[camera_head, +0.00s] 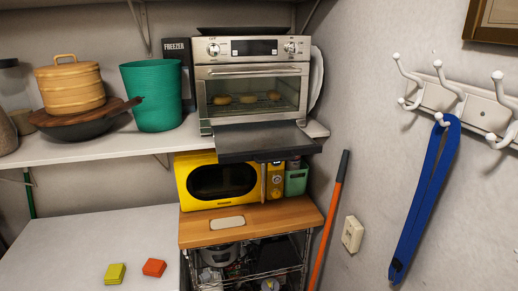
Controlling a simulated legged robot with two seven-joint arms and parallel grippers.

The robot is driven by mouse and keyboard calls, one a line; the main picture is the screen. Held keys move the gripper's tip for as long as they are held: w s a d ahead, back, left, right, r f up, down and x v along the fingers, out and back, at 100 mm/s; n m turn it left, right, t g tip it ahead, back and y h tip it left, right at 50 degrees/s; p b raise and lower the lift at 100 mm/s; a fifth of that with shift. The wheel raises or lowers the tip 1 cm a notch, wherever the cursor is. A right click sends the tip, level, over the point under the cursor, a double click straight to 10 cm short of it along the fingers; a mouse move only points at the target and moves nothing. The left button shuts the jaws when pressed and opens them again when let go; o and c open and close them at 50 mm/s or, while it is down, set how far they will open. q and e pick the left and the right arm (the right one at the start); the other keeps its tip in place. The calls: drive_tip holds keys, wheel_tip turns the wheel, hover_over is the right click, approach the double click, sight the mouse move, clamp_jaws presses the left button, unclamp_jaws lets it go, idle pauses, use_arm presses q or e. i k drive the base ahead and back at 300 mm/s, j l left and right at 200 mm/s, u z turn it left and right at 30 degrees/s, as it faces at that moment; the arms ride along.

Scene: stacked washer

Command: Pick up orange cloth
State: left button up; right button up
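A small orange-red square, which looks like the folded orange cloth (154,267), lies flat on the white surface at the lower left of the head view. A similar yellow-green folded piece (115,273) lies just to its left, with a small gap between them. Neither of my grippers shows in the head view, so their position relative to the cloth cannot be seen.
The white surface (70,240) is otherwise clear. To its right stands a wire cart with a wooden top (270,222), bearing a yellow microwave (222,182). A shelf (60,150) with a toaster oven (253,80) is above. An orange pole (330,215) leans by the wall.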

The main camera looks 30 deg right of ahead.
sight(153, 268)
drive_tip(key=i+j+z, duration=0.15)
drive_tip(key=i+z, duration=0.2)
drive_tip(key=i+j+z, duration=0.3)
drive_tip(key=i, duration=0.2)
drive_tip(key=i+j+z, duration=0.35)
drive_tip(key=i+l, duration=0.05)
drive_tip(key=l, duration=0.05)
